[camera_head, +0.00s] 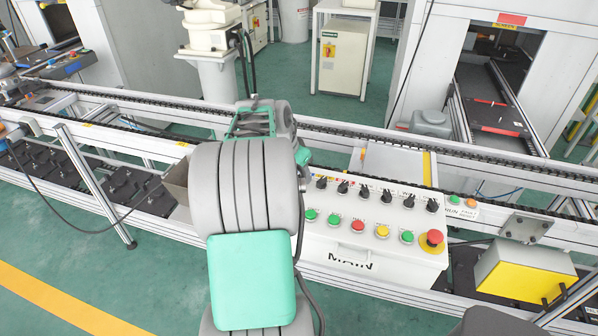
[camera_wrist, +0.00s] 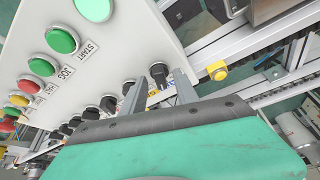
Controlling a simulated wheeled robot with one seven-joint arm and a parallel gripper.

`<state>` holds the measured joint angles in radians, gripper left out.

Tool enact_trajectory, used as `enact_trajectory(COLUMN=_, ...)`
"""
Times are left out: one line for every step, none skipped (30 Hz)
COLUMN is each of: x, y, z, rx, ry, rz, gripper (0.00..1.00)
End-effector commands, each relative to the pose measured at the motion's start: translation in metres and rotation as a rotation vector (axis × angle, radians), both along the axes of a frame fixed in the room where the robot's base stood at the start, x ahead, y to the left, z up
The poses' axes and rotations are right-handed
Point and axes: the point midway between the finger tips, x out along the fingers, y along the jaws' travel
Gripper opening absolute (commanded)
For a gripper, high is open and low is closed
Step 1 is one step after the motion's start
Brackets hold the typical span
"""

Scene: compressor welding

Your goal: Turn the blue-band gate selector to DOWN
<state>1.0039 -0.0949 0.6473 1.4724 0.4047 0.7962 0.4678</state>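The white MAIN control box (camera_head: 352,245) carries a back row of black selector knobs and a front row of coloured buttons. The wrist view shows the same box face (camera_wrist: 125,40) from close by. My gripper (camera_wrist: 162,78) is open, its two grey fingers pointing at the row's end knob (camera_wrist: 158,70). That knob appears between the fingertips; whether they touch it I cannot tell. Small yellow and bluish marks show beside the knobs, but which knob has the blue band is too small to tell. In the head view my arm hides the gripper and the left end of the row.
A red emergency button (camera_head: 433,239) stands at the box's front right corner. Conveyor rails (camera_head: 365,140) run behind the box. A yellow-fronted box (camera_head: 525,275) is at the right.

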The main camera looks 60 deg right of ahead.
Motion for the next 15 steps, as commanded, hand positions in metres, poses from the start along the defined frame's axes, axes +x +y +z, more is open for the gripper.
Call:
enact_trajectory(x=0.0002, y=-0.0002, z=0.0001, rx=-0.001, ry=-0.001, rz=0.0, gripper=0.36)
enact_trajectory(x=0.0002, y=-0.0002, z=0.0002, rx=-0.001, ry=-0.001, rz=0.0, gripper=0.36)
enact_trajectory(x=0.0003, y=-0.0001, z=0.0002, rx=-0.001, ry=-0.001, rz=0.0, gripper=0.36)
enact_trajectory(x=0.0003, y=0.0, z=0.0003, rx=-0.001, ry=-0.001, rz=0.0, gripper=0.36)
enact_trajectory(x=0.0003, y=0.0, z=0.0003, rx=-0.001, ry=0.0, rz=0.001, gripper=0.36)
enact_trajectory(x=0.0004, y=0.0, z=0.0004, rx=-0.001, ry=0.0, rz=0.001, gripper=0.32)
enact_trajectory(x=0.0004, y=0.0, z=0.0005, rx=-0.001, ry=0.0, rz=0.001, gripper=0.3)
enact_trajectory(x=0.0004, y=0.0, z=0.0006, rx=-0.001, ry=0.0, rz=0.001, gripper=0.27)
enact_trajectory(x=0.0004, y=0.0, z=0.0006, rx=-0.001, ry=0.0, rz=0.001, gripper=0.24)
enact_trajectory(x=0.0005, y=0.0001, z=0.0007, rx=-0.001, ry=0.0, rz=0.001, gripper=0.22)
enact_trajectory(x=0.0005, y=0.0001, z=0.0007, rx=-0.001, ry=0.0, rz=0.001, gripper=0.19)
enact_trajectory(x=0.0005, y=0.0001, z=0.0007, rx=-0.001, ry=0.0, rz=0.001, gripper=0.16)
enact_trajectory(x=0.0005, y=0.0001, z=0.0008, rx=-0.001, ry=0.0, rz=0.001, gripper=0.13)
enact_trajectory(x=0.0005, y=0.0001, z=0.0008, rx=-0.001, ry=0.0, rz=0.001, gripper=0.11)
enact_trajectory(x=0.0005, y=0.0001, z=0.0008, rx=-0.001, ry=0.0, rz=0.001, gripper=0.08)
